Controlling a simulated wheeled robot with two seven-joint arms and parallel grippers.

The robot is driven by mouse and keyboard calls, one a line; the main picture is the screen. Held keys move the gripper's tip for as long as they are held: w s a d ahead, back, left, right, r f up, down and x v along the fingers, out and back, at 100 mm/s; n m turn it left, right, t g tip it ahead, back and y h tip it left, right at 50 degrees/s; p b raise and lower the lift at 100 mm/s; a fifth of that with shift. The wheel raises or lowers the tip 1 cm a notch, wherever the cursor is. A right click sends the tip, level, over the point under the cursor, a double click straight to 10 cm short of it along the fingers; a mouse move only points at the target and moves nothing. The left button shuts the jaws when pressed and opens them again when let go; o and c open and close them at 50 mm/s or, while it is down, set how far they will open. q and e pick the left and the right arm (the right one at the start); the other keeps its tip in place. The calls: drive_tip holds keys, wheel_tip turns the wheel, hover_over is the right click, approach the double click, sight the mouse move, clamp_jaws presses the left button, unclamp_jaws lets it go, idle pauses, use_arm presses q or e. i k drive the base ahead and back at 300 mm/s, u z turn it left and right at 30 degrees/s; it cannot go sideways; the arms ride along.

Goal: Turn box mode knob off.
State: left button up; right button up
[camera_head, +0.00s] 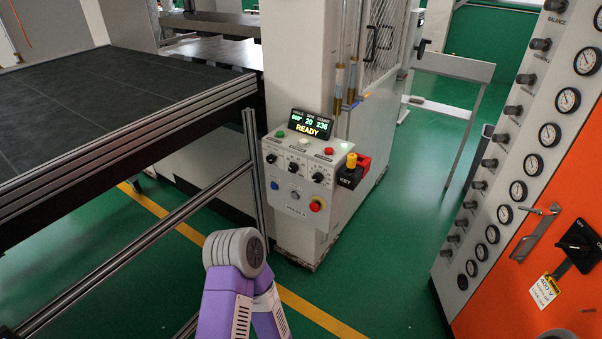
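A white control box (302,172) stands at the centre, fixed to a white machine column. Its sloped face carries a row of three black knobs: a left one (271,158), a middle one (293,167) and a right one (318,177). Their labels are too small to read, so I cannot tell which is the mode knob or how it is set. A lit display (310,124) above reads READY. A purple arm link of mine with a grey round cap rises at the bottom centre, below and apart from the box. Neither gripper shows.
A dark table (90,95) with metal rails fills the left. An orange and grey panel (530,255) with gauges and a black rotary switch (577,246) stands right. Green floor (395,235) lies open between.

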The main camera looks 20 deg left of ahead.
sight(270, 159)
drive_tip(key=z, duration=0.3)
drive_tip(key=i, duration=1.5)
drive_tip(key=u, duration=1.85)
